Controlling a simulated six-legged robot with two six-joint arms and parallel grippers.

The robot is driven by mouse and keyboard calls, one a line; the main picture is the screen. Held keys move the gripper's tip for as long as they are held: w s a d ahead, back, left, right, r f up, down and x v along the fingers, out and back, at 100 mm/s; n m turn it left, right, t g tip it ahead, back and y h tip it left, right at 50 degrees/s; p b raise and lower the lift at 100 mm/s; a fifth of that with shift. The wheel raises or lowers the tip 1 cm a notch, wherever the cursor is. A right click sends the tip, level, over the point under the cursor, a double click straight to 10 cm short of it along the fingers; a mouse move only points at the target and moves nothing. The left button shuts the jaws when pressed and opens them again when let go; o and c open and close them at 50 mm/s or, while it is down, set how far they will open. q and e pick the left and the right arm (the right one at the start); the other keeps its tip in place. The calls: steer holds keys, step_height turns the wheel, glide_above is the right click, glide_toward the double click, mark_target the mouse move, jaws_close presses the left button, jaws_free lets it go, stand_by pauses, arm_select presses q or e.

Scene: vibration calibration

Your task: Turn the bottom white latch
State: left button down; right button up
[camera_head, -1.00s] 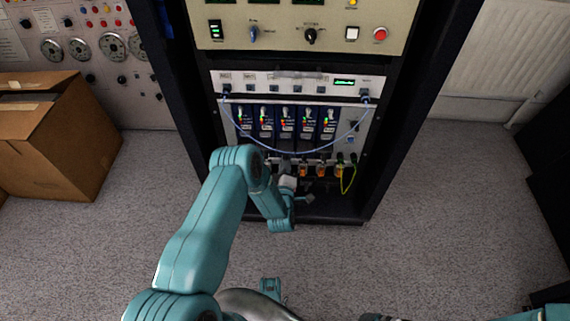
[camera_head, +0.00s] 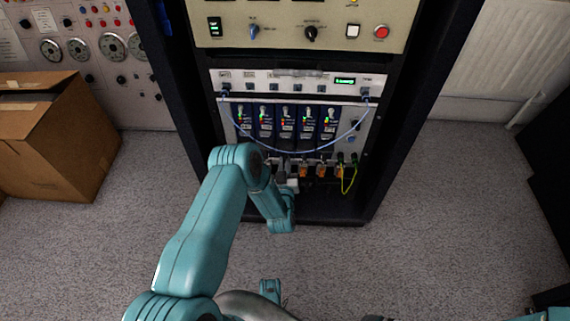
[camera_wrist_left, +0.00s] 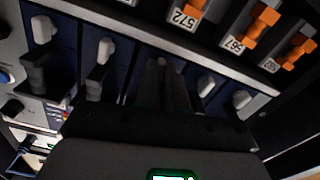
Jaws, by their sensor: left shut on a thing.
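Several white latches show along one edge of the dark blue modules in the left wrist view, among them a left latch (camera_wrist_left: 43,29), a second latch (camera_wrist_left: 104,50), a latch just right of my fingers (camera_wrist_left: 205,86) and a far right latch (camera_wrist_left: 241,99). My left gripper (camera_wrist_left: 165,78) is shut on a latch in the middle of this row. The fingers hide nearly all of that latch, so its angle cannot be told. In the head view my left arm reaches the lower part of the rack, and its gripper (camera_head: 290,180) is small and partly hidden below the blue modules (camera_head: 285,122).
Orange connectors (camera_wrist_left: 257,30) with number labels sit close beside the latch row. A blue cable (camera_head: 290,151) hangs across the module fronts, and a yellow-green cable (camera_head: 349,181) hangs at the right. A cardboard box (camera_head: 55,140) stands left. The floor right of the rack is clear.

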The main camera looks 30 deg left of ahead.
arm_select(q)
steer(key=shift+m, duration=1.1)
steer(key=c, duration=1.5)
jaws_free()
